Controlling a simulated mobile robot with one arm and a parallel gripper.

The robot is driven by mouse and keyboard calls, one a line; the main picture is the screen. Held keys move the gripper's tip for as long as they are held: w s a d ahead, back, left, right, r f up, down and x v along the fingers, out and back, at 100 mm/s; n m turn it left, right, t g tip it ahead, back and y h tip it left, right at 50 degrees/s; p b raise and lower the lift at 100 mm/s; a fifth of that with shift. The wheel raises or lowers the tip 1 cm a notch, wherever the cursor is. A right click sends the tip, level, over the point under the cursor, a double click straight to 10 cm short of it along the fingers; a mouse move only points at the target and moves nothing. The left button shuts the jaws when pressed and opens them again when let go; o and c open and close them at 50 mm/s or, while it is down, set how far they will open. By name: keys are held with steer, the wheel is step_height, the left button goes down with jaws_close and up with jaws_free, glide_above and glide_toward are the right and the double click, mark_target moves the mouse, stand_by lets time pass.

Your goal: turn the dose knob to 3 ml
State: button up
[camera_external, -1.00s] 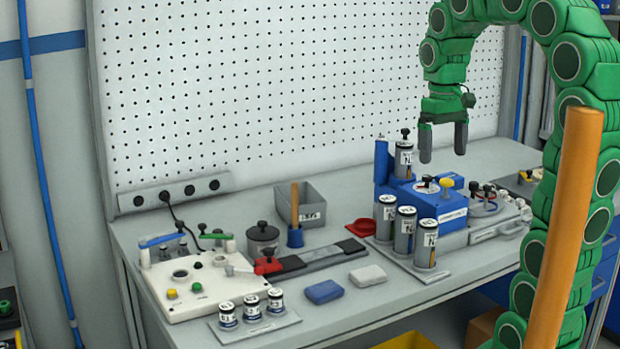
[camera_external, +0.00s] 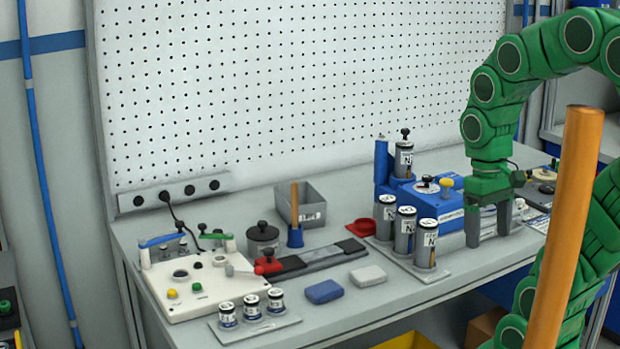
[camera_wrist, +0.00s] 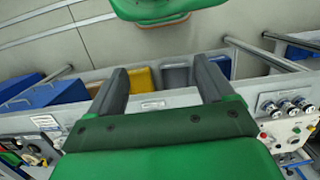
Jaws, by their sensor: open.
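A blue dispenser unit (camera_external: 437,209) stands on the right part of the bench. On its top are a white disc with a dark knob (camera_external: 427,186) and a yellow knob (camera_external: 446,183). No dose scale is readable, and I cannot tell for sure which knob sets the dose. My gripper (camera_external: 488,234) points down just right of the blue unit, with its fingers apart and nothing visible between them. In the wrist view my gripper (camera_wrist: 158,72) also shows open and empty, with floor and bins beyond.
Labelled canisters (camera_external: 426,246) stand in a rack left of my gripper. A white control panel (camera_external: 190,284), three small jars (camera_external: 252,307) and a grey bin (camera_external: 313,207) are further left. An orange post (camera_external: 569,220) stands in the foreground right. A pegboard (camera_external: 290,90) backs the bench.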

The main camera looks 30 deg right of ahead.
steer(key=w+r, duration=0.1)
steer(key=w, duration=0.2)
steer(key=w+d+n, duration=0.1)
steer(key=w, duration=0.2)
steer(key=w+r+n, duration=0.1)
steer(key=w, duration=0.2)
steer(key=shift+d+r, duration=0.3)
steer(key=shift+d, duration=0.1)
steer(key=c, duration=0.4)
steer(key=n+t, duration=0.2)
steer(key=n, duration=0.5)
glide_above(427, 176)
steer(key=shift+s+f, duration=0.1)
steer(key=shift+f, duration=3.9)
steer(key=shift+c, duration=0.5)
steer(key=c, duration=1)
